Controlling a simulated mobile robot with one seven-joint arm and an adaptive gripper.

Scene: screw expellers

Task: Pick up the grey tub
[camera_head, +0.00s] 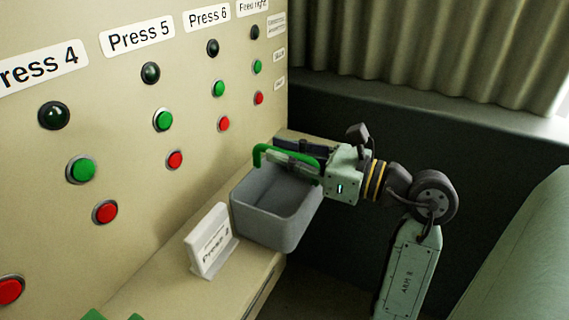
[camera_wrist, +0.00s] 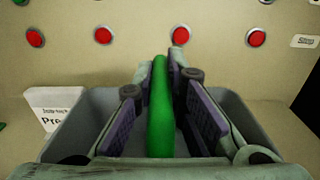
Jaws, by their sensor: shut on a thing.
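The grey tub (camera_head: 270,219) is an open, empty-looking box with a green handle (camera_head: 262,151) along its top. It sits at the end of the beige ledge, below the button panel; whether it touches the ledge I cannot tell. My gripper (camera_head: 290,155) reaches in from the right and is shut on the green handle. In the wrist view the handle (camera_wrist: 161,105) stands between my two purple-grey finger pads, and the tub (camera_wrist: 85,118) lies behind and below them. My fingers hide part of the handle and the tub's inside.
A white "Press 2" sign (camera_head: 210,242) stands on the ledge (camera_head: 168,270) just left of the tub. The beige panel (camera_head: 130,110) with lamps and green and red buttons rises behind. A green surface (camera_head: 525,250) is at the right.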

